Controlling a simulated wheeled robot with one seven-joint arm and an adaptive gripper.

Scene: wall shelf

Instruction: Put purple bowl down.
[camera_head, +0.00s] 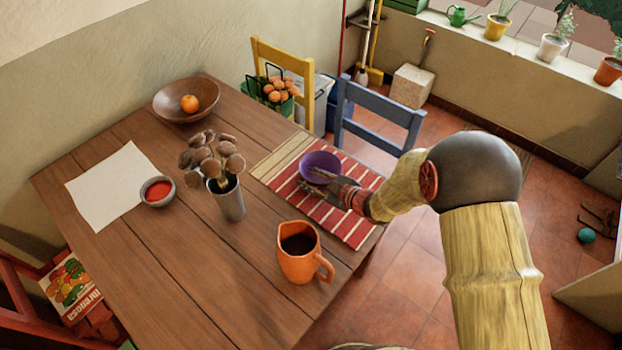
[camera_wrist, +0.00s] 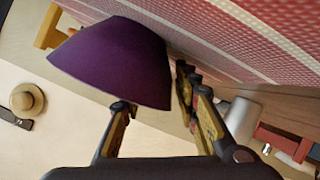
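The purple bowl (camera_head: 320,164) is over the red-and-white striped mat (camera_head: 345,222) on the wooden table. My gripper (camera_head: 318,182) reaches it from the right, with its fingers at the bowl's near rim. In the wrist view the purple bowl (camera_wrist: 115,60) fills the upper left, close to the mat (camera_wrist: 260,30). I cannot tell whether the bowl's base touches the mat.
An orange mug (camera_head: 298,255) stands near the mat's front edge. A metal cup of dried flowers (camera_head: 229,200) stands left of the mat. A small bowl of red sauce (camera_head: 157,191), paper (camera_head: 115,187) and a wooden bowl (camera_head: 170,103) lie farther left. A blue chair (camera_head: 380,110) is behind the mat.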

